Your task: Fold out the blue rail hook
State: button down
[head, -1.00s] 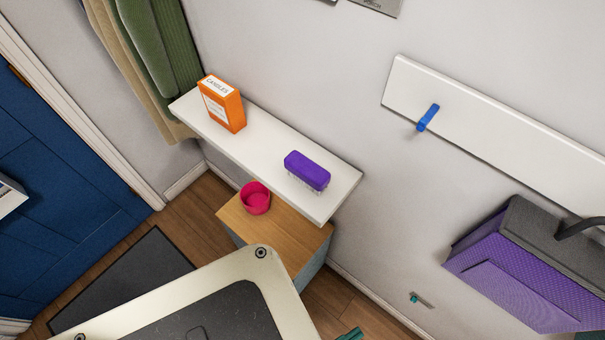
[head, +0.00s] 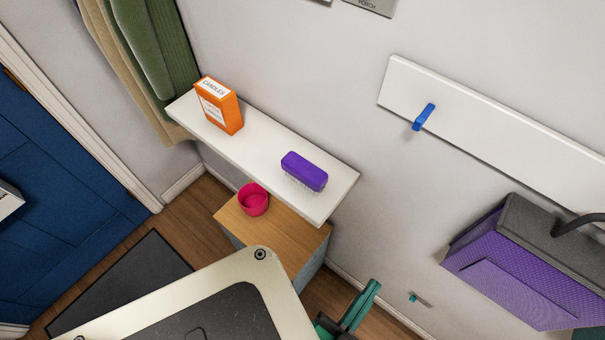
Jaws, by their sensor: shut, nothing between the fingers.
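The blue rail hook (head: 424,117) is on the white rail (head: 480,112) on the wall, near the rail's left end. It looks like a short blue bar; I cannot tell how far it stands out from the rail. My gripper (head: 371,287) shows as teal fingers at the bottom of the head view, right of the white-rimmed part of my body. Its fingers lie together with nothing between them. It is well below the hook and apart from it.
A white shelf (head: 338,190) holds an orange candle box (head: 219,106) and a purple brush (head: 304,171). Below it, a pink cup (head: 253,199) sits on a wooden-topped cabinet (head: 287,236). A purple and grey bag (head: 525,262) hangs at the right.

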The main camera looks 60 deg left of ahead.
jog(key=a+f+n+g+y, duration=0.1)
jog(key=a+n+g+y, duration=0.3)
jog(key=a+g, duration=0.7)
jog(key=a+f+n+g+y, duration=0.2)
jog(key=a+n+g+y, duration=0.3)
jog(key=a, duration=2.2)
jog(key=g+y, duration=0.3)
jog(key=g, duration=0.3)
jog(key=shift+w+a+f, duration=0.2)
jog(key=shift+w, duration=0.15)
jog(key=shift+s+n, duration=0.1)
jog(key=shift+n, duration=0.3)
